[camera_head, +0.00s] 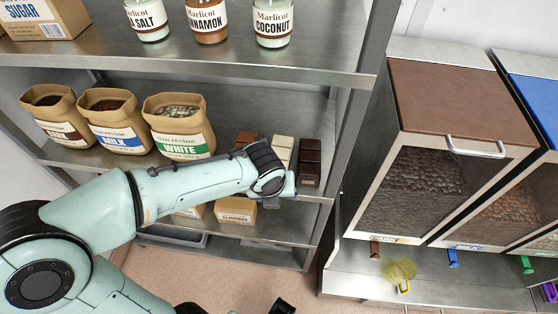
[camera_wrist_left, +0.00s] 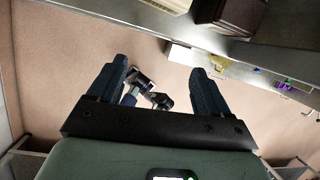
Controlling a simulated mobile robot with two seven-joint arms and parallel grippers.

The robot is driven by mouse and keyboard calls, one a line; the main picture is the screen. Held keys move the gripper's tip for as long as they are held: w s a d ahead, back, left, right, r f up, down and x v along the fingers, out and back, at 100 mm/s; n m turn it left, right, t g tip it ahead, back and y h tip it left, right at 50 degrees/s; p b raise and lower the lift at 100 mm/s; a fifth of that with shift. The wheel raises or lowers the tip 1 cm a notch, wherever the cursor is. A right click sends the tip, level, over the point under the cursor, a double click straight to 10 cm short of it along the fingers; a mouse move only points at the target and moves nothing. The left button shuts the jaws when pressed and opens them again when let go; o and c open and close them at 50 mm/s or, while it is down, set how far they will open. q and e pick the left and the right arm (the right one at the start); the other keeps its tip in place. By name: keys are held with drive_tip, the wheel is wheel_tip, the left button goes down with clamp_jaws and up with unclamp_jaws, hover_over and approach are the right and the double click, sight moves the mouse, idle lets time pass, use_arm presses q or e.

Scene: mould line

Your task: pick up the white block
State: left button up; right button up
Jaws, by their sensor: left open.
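The white block (camera_head: 283,150) stands on the middle shelf, between a reddish-brown block (camera_head: 246,139) and a dark brown block (camera_head: 310,160). Its lower part is hidden behind my left wrist. My left gripper (camera_head: 277,205) hangs in front of the shelf edge, below and nearer than the block. In the left wrist view the left gripper (camera_wrist_left: 159,66) is open, with nothing between its fingers and floor beyond. A pale block end, likely the white block (camera_wrist_left: 173,5), shows at the top edge there, beside the dark block (camera_wrist_left: 226,13).
Paper bags labelled dark, milk and white (camera_head: 180,128) stand left of the blocks. Jars (camera_head: 272,22) stand on the shelf above, cartons (camera_head: 236,209) below. A shelf post (camera_head: 350,130) and dispenser bins (camera_head: 430,180) are to the right.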

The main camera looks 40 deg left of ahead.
use_arm(q)
wheel_tip(320, 180, up, 3)
drive_tip(key=s+a+m+y, duration=0.1)
drive_tip(key=m, duration=0.1)
hover_over(279, 152)
drive_tip(key=s+d, duration=0.1)
drive_tip(key=s, duration=0.1)
drive_tip(key=shift+s+d+r+t+p, duration=0.1)
drive_tip(key=shift+s+r+t+p, duration=0.15)
drive_tip(key=shift+r+p, duration=0.2)
drive_tip(key=shift+b+x, duration=0.5)
drive_tip(key=shift+x, duration=2.1)
drive_tip(key=shift+w+f, duration=0.15)
drive_tip(key=shift+f, duration=0.05)
drive_tip(key=c, duration=1)
drive_tip(key=shift+c, duration=1.4)
drive_tip(key=shift+r, duration=0.15)
